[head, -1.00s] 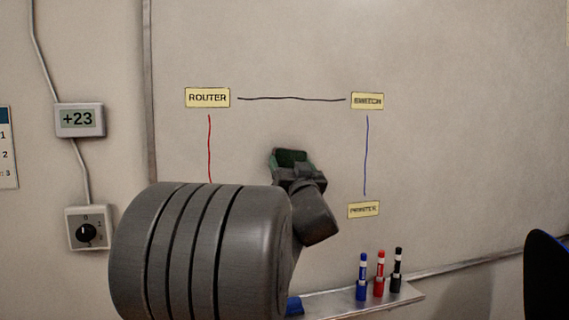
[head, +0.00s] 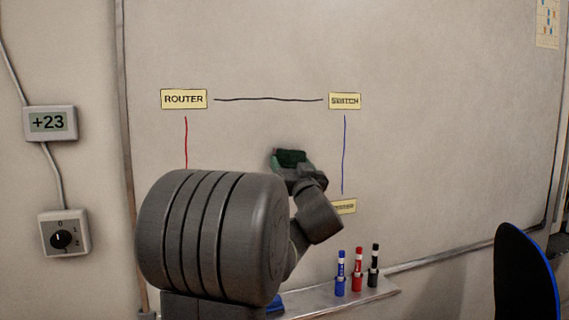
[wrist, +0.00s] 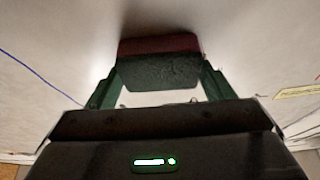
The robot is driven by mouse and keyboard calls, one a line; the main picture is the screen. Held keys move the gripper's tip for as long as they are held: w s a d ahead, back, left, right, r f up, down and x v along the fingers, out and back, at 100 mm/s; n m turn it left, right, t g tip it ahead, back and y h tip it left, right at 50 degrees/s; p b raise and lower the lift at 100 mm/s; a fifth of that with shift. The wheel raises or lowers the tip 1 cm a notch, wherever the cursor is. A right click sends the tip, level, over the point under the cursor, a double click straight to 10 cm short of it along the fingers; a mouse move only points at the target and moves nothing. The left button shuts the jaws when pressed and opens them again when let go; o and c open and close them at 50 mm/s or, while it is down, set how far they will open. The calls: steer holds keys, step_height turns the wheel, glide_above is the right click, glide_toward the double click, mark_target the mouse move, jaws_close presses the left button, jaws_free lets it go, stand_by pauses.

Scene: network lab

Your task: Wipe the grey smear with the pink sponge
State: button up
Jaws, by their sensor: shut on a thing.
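My gripper (head: 287,166) is in front of the whiteboard (head: 440,130), between the red and blue lines and below the black line. It is shut on a block with a dark green layer and a dull reddish layer, which looks like the sponge (wrist: 160,72). In the wrist view the block sits between the two green fingers, close to the pale board. I cannot tell whether it touches the board. No grey smear can be made out; my arm hides part of the board.
Labels ROUTER (head: 184,99) and SWITCH (head: 345,101) sit on the board, with a lower label (head: 343,206) partly covered by my arm. A tray (head: 375,294) below holds blue, red and black markers. A blue-edged dark chair (head: 524,275) stands at right.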

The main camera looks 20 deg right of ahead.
steer(key=shift+w+d, duration=0.1)
steer(key=shift+d, duration=0.7)
steer(key=shift+s+a+f+b, duration=0.15)
steer(key=shift+a+b, duration=1)
steer(key=shift+a, duration=1.35)
steer(key=shift+s+a+r+b, duration=0.1)
steer(key=shift+a+b, duration=1.05)
steer(key=shift+a, duration=1.3)
steer(key=shift+a+b, duration=0.4)
steer(key=shift+a, duration=0.35)
steer(key=shift+s, duration=0.15)
steer(key=shift+s+d, duration=0.15)
steer(key=shift+s, duration=2.8)
steer(key=shift+s, duration=0.1)
